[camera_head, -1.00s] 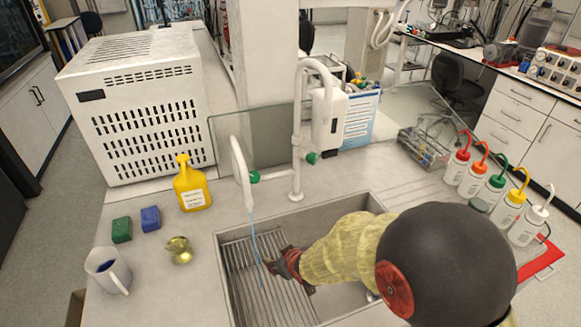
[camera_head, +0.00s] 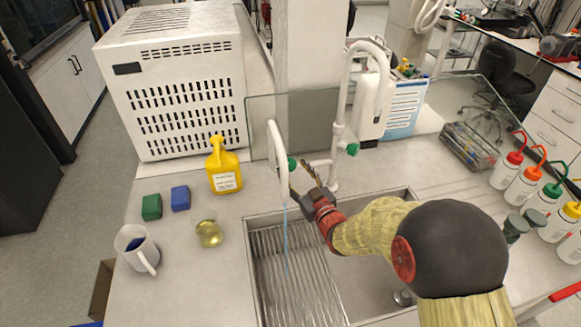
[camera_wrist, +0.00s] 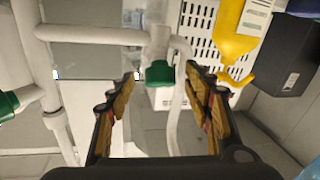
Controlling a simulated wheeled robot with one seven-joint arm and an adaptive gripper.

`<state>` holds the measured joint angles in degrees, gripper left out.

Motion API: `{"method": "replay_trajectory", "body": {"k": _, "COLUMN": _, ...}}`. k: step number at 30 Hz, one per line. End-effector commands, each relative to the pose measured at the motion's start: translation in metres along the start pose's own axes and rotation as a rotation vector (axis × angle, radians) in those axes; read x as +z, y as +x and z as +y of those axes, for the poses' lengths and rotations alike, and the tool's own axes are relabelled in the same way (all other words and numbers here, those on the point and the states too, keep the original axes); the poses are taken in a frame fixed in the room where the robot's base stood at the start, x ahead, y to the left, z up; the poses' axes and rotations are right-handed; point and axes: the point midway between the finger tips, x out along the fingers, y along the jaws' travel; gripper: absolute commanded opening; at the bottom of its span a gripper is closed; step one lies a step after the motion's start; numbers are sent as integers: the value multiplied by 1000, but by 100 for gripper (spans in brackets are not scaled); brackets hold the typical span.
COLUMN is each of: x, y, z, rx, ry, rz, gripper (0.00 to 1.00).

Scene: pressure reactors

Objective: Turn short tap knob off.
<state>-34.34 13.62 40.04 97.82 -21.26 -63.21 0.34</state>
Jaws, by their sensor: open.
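The short tap (camera_head: 277,145) is a white curved spout at the sink's back left, with a green knob (camera_head: 291,163) on its right side. A thin blue water stream (camera_head: 285,240) runs from it into the sink (camera_head: 385,296). My gripper (camera_head: 304,180) is open and empty, raised over the sink's back edge just right of the short tap. In the wrist view the short tap's green knob (camera_wrist: 160,73) lies between the spread fingertips of my gripper (camera_wrist: 163,84), with space on both sides. I cannot tell how deep it sits between them.
A tall white tap (camera_head: 340,130) with its own green knob (camera_head: 352,149) stands close on the right. A glass panel (camera_head: 262,118) is behind. A yellow bottle (camera_head: 223,170), sponges and a mug (camera_head: 136,248) are left. Several wash bottles (camera_head: 524,185) are right.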

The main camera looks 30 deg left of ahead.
Motion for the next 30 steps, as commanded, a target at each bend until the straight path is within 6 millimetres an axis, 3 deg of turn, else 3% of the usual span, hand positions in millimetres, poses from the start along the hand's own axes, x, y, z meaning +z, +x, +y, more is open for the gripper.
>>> {"method": "replay_trajectory", "body": {"k": 6, "x": 1, "y": 26, "z": 0, "rx": 0, "ry": 0, "rz": 0, "gripper": 51}}
{"method": "replay_trajectory", "body": {"k": 17, "x": 0, "y": 32, "z": 0, "rx": 1, "ry": 0, "rz": -1, "gripper": 51}}
{"method": "replay_trajectory", "body": {"k": 30, "x": 0, "y": 32, "z": 0, "rx": 1, "ry": 0, "rz": -1, "gripper": 27}}
